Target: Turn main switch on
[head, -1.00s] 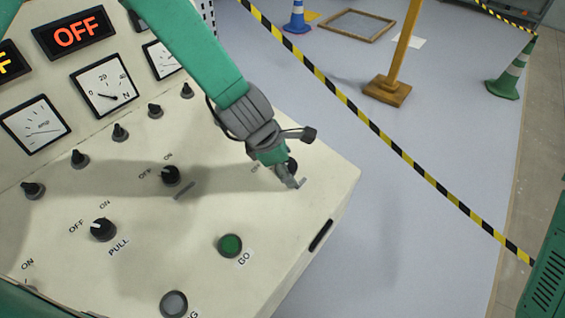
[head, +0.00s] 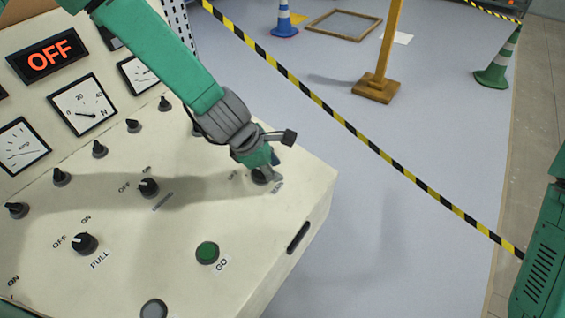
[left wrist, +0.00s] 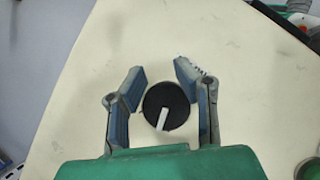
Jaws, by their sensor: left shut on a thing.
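A round black knob with a white pointer (left wrist: 168,105) sits near the right corner of the cream control panel (head: 110,200). The pointer leans slightly off the line of the fingers. My right gripper is not in view.
Other black knobs, such as the PULL knob (head: 84,243), and the green GO button (head: 207,253) are on the panel. A lit OFF sign (head: 47,55) stands above the gauges. Striped tape (head: 350,128) crosses beyond the panel, with a wooden post (head: 384,60) on the floor.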

